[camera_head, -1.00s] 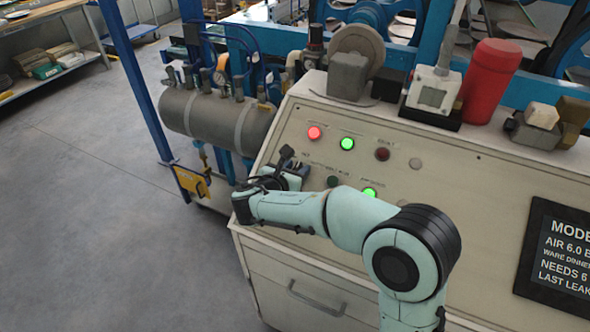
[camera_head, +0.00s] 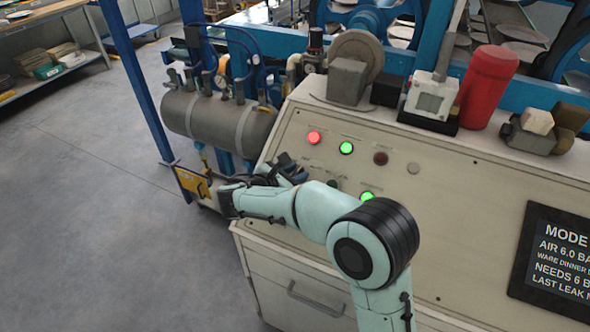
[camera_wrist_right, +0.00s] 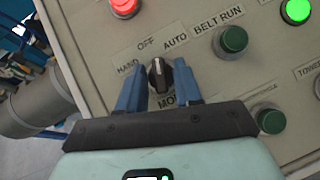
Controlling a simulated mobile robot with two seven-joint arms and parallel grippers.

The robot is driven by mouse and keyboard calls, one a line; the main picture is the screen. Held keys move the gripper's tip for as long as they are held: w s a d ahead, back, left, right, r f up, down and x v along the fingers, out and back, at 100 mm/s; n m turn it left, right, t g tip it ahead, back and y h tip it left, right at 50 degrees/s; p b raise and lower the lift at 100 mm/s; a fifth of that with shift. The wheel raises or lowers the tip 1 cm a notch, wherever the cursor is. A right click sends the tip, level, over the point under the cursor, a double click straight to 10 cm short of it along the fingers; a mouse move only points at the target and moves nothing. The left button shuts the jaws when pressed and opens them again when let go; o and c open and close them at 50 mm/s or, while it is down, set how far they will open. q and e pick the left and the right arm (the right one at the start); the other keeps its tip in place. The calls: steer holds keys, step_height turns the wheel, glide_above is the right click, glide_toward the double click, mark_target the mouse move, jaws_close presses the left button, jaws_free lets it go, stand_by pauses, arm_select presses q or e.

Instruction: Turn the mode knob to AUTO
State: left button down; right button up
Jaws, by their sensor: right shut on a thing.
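The mode knob (camera_wrist_right: 159,76) is black with a white pointer mark, on the sloped beige panel. HAND, OFF and AUTO labels (camera_wrist_right: 175,40) are around its upper side in the right wrist view, with MODE below, partly covered. The pointer aims roughly up in that view, between OFF and AUTO; its exact setting is hard to tell. My right gripper (camera_wrist_right: 159,92) has its two blue fingers shut on the knob, one on each side. In the head view my right gripper (camera_head: 287,170) is at the panel's left part, and the arm hides the knob. My left gripper is not in view.
A green BELT RUN button (camera_wrist_right: 232,40) is close to the right of the knob. A red lamp (camera_head: 314,137) and a green lamp (camera_head: 346,147) are above. A grey tank (camera_head: 212,120) stands left of the cabinet. A red cylinder (camera_head: 487,88) stands on top.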

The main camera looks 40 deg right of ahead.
steer(key=m+g+p, duration=0.1)
steer(key=m, duration=0.1)
steer(key=m+g+p, duration=0.1)
steer(key=shift+w+r+m, duration=0.15)
steer(key=shift+r+m, duration=0.05)
steer(key=shift+m, duration=0.2)
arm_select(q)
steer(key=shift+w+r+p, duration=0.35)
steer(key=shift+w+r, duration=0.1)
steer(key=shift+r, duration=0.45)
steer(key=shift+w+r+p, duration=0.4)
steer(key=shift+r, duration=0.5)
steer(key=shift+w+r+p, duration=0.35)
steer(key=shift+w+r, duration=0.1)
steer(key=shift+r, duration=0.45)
arm_select(e)
steer(key=shift+f+m+g, duration=0.1)
steer(key=shift+m+g, duration=0.9)
steer(key=shift+m, duration=0.3)
steer(key=o, duration=0.7)
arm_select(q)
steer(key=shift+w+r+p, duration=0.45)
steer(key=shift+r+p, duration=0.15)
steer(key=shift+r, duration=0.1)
arm_select(e)
steer(key=v, duration=1.3)
steer(key=shift+r, duration=0.3)
